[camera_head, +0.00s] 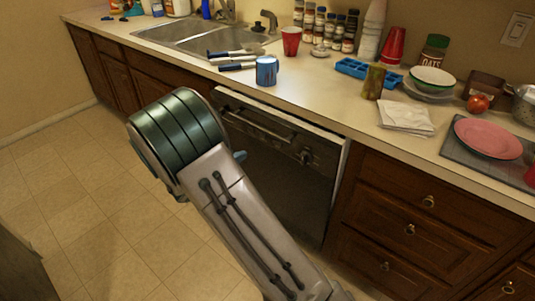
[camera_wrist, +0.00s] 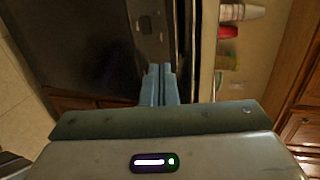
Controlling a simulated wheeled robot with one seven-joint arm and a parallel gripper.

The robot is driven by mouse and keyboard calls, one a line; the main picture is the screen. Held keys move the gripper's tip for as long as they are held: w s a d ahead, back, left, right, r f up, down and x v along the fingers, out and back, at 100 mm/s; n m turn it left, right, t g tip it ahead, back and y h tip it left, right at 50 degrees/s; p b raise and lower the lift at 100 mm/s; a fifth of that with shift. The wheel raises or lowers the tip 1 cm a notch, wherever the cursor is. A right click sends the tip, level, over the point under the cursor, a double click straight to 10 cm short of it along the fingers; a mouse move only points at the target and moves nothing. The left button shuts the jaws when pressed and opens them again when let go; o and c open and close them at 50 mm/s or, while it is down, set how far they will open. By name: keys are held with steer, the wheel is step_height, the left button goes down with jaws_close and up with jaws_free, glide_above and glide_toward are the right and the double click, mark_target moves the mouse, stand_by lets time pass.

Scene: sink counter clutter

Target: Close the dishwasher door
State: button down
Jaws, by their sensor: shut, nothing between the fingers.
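The dishwasher door (camera_head: 310,185) is a dark panel under the counter, with a bar handle (camera_head: 262,125) and a dial near its top. A pale strip shows along its top and right edges, and it looks slightly ajar, leaning out at the top. Its dark face (camera_wrist: 105,45) also shows in the wrist view, with its edge near my fingertips. My gripper (camera_wrist: 160,68) is shut and empty, its fingers together close to the door's upper part. I cannot tell whether they touch it. In the head view my arm hides most of the gripper and the door's left part.
The counter (camera_head: 335,100) above holds a blue mug (camera_head: 267,72), a red cup (camera_head: 291,40), a blue tray (camera_head: 352,67), a napkin stack (camera_head: 406,117) and a pink plate (camera_head: 488,138). Wooden drawers (camera_head: 410,225) stand right of the dishwasher. The tiled floor (camera_head: 70,200) at left is clear.

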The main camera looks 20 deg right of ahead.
steer(key=d+r+b+x, duration=0.1)
steer(key=x, duration=1.2)
steer(key=shift+s+r+h, duration=0.15)
steer(key=shift+s+h, duration=0.15)
steer(key=shift+s, duration=0.15)
